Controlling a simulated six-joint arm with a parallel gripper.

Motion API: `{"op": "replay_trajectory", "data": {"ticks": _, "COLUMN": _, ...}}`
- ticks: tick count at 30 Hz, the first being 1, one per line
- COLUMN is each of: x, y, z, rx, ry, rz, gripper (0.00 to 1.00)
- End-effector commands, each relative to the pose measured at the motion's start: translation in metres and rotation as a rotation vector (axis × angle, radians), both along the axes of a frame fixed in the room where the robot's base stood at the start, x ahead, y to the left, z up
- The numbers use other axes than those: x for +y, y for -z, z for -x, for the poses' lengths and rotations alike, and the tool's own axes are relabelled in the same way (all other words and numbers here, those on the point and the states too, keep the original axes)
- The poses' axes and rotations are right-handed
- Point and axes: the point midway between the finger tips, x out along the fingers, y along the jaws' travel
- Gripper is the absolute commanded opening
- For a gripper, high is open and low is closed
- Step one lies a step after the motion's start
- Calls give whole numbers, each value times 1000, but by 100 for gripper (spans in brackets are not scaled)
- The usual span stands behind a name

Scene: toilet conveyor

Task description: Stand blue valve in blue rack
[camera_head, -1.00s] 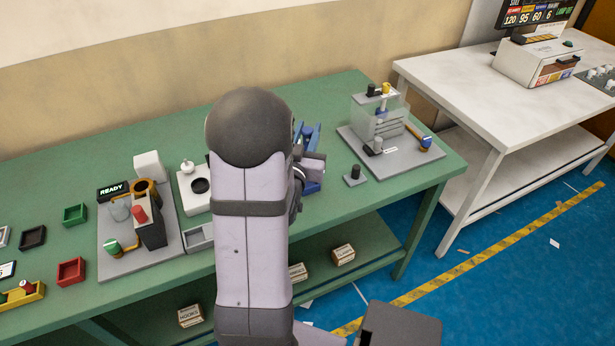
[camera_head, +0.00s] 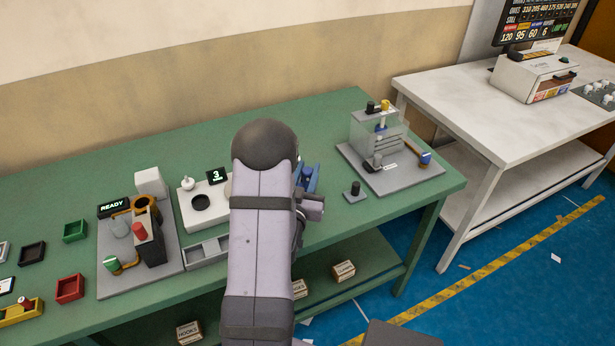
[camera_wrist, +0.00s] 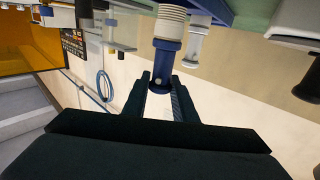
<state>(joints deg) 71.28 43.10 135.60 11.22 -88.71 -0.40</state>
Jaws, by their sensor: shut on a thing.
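The blue valve (camera_wrist: 166,58) shows in the wrist view with a blue body and a white ribbed part. My gripper (camera_wrist: 160,88) is shut on its blue end, with a dark finger on each side. The blue rack (camera_head: 311,177) is on the green bench in the head view, mostly hidden behind my arm. A blue edge, probably the rack (camera_wrist: 214,8), shows at the top of the wrist view, close to the valve. A second white and blue piece (camera_wrist: 195,42) is beside the held valve. I cannot tell whether the valve touches the rack.
A grey fixture with a clear guard (camera_head: 376,132) stands right of the rack, with a small dark-knobbed block (camera_head: 355,191) between them. A white scale (camera_head: 199,207) and a READY station (camera_head: 150,235) are to the left. The bench's front right is clear.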

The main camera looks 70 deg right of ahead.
Motion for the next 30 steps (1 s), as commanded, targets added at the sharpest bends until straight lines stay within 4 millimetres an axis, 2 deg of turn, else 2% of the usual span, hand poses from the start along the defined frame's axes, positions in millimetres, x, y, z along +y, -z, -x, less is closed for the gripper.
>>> {"op": "replay_trajectory", "data": {"ticks": 6, "x": 0, "y": 18, "z": 0, "rx": -1, "ry": 0, "rz": 0, "gripper": 0}}
{"op": "replay_trajectory", "data": {"ticks": 21, "x": 0, "y": 24, "z": 0, "rx": -1, "ry": 0, "rz": 2, "gripper": 0}}
{"op": "replay_trajectory", "data": {"ticks": 22, "x": 0, "y": 25, "z": 0, "rx": -1, "ry": 0, "rz": 1, "gripper": 27}}
{"op": "replay_trajectory", "data": {"ticks": 24, "x": 0, "y": 24, "z": 0, "rx": -1, "ry": 0, "rz": 0, "gripper": 44}}
{"op": "replay_trajectory", "data": {"ticks": 30, "x": 0, "y": 24, "z": 0, "rx": 0, "ry": 0, "rz": 0, "gripper": 44}}
